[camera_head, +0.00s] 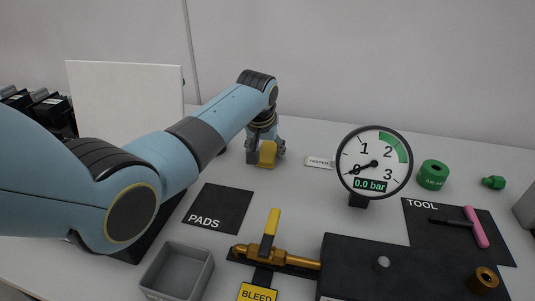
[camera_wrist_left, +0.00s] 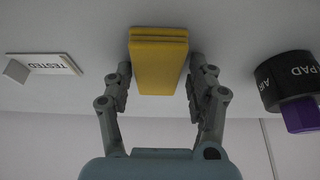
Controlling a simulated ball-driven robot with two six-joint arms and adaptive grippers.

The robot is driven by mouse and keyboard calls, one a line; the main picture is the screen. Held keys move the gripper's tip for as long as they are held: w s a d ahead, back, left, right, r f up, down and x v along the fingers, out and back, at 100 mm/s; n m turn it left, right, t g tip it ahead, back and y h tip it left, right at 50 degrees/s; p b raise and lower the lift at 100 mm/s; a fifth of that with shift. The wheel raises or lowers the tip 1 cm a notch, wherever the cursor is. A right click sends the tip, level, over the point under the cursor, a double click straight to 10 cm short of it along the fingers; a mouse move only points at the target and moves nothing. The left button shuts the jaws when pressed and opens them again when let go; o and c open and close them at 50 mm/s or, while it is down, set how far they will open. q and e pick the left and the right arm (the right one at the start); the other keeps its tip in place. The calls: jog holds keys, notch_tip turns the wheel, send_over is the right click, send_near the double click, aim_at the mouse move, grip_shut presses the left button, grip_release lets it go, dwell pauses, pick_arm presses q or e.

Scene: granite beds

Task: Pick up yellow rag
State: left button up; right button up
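The yellow rag (camera_head: 267,154) is a folded block standing on the white table, beyond the black PADS mat in the head view. In the left wrist view the rag (camera_wrist_left: 160,62) is between the two fingers of my left gripper (camera_wrist_left: 160,75). The fingers are apart, one on each side of it, with narrow gaps; I see no clear grip. In the head view my left gripper (camera_head: 266,143) points down at the rag and partly hides it. My right gripper is not in view.
The TESTED card (camera_head: 320,162) lies right of the rag. A pressure gauge (camera_head: 374,165) stands farther right. A black and purple roll (camera_wrist_left: 288,82) is near the gripper in the wrist view. The PADS mat (camera_head: 232,199) and a grey bin (camera_head: 204,270) are nearer.

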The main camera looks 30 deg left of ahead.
aim_at(270, 149)
pick_arm(q)
jog(key=shift+d+f, duration=0.1)
jog(key=shift+d, duration=0.1)
jog(key=c, duration=0.4)
jog(key=shift+c, duration=0.2)
jog(key=shift+r, duration=0.3)
jog(key=v, duration=0.2)
jog(key=w+v, duration=0.1)
jog(key=v, duration=0.1)
jog(key=shift+s+r, duration=0.1)
jog(key=shift+r, duration=0.2)
jog(key=s+d+r+p, duration=0.1)
jog(key=s+d+r, duration=0.4)
jog(key=s, duration=0.4)
jog(key=shift+v, duration=0.8)
jog(key=shift+a, duration=0.1)
